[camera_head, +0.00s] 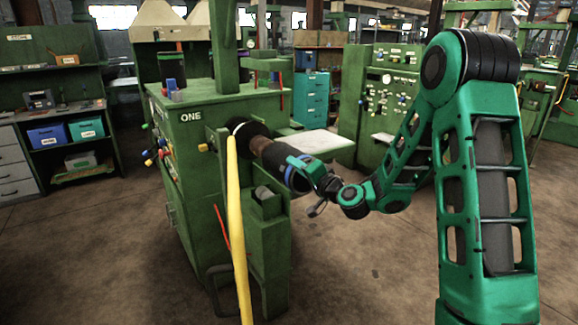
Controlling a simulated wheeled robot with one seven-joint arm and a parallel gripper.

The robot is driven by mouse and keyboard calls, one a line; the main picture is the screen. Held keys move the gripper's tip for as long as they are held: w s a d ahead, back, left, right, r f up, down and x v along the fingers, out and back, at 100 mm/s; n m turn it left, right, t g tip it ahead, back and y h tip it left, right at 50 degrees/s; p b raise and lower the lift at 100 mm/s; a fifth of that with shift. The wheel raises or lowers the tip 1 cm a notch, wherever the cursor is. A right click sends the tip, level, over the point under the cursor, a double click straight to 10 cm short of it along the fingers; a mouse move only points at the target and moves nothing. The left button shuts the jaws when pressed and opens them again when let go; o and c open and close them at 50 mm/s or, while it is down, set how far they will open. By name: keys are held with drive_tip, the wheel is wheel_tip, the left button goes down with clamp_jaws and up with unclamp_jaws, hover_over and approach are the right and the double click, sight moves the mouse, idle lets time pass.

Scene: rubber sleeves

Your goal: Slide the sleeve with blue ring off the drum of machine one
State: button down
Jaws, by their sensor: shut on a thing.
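Machine one (185,125) is the green machine left of centre, marked "ONE". Its drum (262,145) sticks out to the right from the machine's side, brownish past a dark part at the base. The sleeve with blue ring (284,165) is a dark cylinder at the drum's outer end, with the blue ring near its right end. My gripper (310,172) is at that right end and is shut on the sleeve. The fingertips are small and partly hidden, so their exact contact does not show. How much of the drum is still inside the sleeve is hidden.
A yellow upright bar (238,230) stands in front of the drum's base. A pale flat tray (314,141) lies behind the sleeve. A green control cabinet (385,100) stands behind my arm. The floor below and right of the sleeve is clear.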

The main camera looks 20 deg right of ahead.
drive_tip(key=v, duration=0.7)
idle(0.6)
drive_tip(key=shift+r, duration=0.15)
idle(0.3)
drive_tip(key=shift+s+d+r+g+h, duration=0.2)
drive_tip(key=shift+s+r+g+h, duration=0.15)
drive_tip(key=shift+s+g, duration=0.35)
drive_tip(key=shift+s+d+r+g+h, duration=0.2)
drive_tip(key=shift+s+r+g+h, duration=0.15)
drive_tip(key=shift+g, duration=0.6)
drive_tip(key=shift+s+d+r+g+h, duration=0.25)
drive_tip(key=shift+s+g, duration=0.3)
drive_tip(key=shift+g, duration=0.3)
drive_tip(key=shift+a+r, duration=0.1)
